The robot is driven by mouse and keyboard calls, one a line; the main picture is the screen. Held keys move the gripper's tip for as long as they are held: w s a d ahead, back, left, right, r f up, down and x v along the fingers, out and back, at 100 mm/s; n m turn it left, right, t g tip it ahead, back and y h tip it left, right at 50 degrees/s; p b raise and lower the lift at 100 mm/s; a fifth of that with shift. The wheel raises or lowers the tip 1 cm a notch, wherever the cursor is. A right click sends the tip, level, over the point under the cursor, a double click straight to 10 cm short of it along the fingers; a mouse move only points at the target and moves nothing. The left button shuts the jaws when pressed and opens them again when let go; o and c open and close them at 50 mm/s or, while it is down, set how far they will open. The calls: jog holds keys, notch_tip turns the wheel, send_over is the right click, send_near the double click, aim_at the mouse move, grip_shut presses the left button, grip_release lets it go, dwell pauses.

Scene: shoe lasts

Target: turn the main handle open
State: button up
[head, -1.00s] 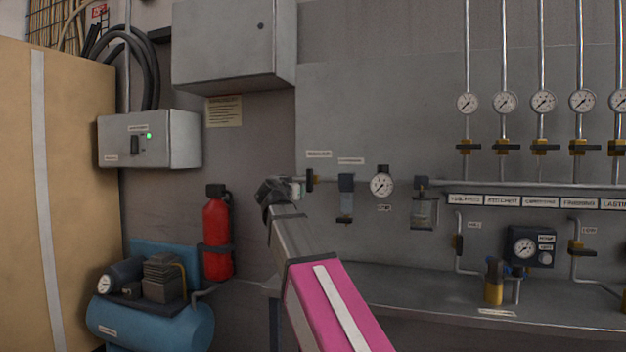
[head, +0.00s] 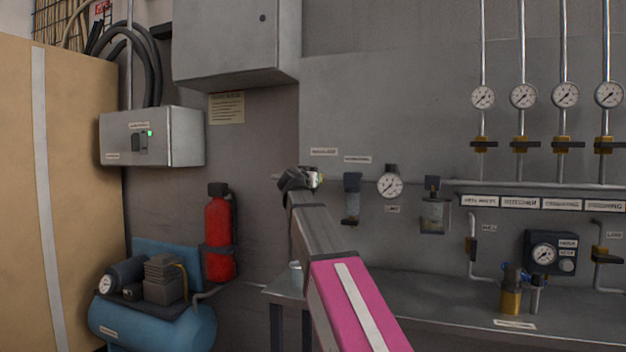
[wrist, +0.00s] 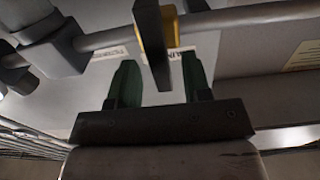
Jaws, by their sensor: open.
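The main handle (wrist: 153,45) is a dark flat lever on a yellow valve body (wrist: 172,28), set crosswise to a grey pipe (wrist: 245,17). In the wrist view its free end reaches down between the two green fingers of my gripper (wrist: 159,62). The fingers are open, one on each side of the lever, with a visible gap to each.
To the right on the pipe are a filter bowl (head: 352,197), a round gauge (head: 390,185) and a lubricator bowl (head: 433,212). A bench (head: 440,310) runs below. A red extinguisher (head: 218,235) and blue compressor (head: 160,325) stand left. A cabinet (head: 235,40) hangs above.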

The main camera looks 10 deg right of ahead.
jog(key=shift+x, duration=1.15)
grip_shut()
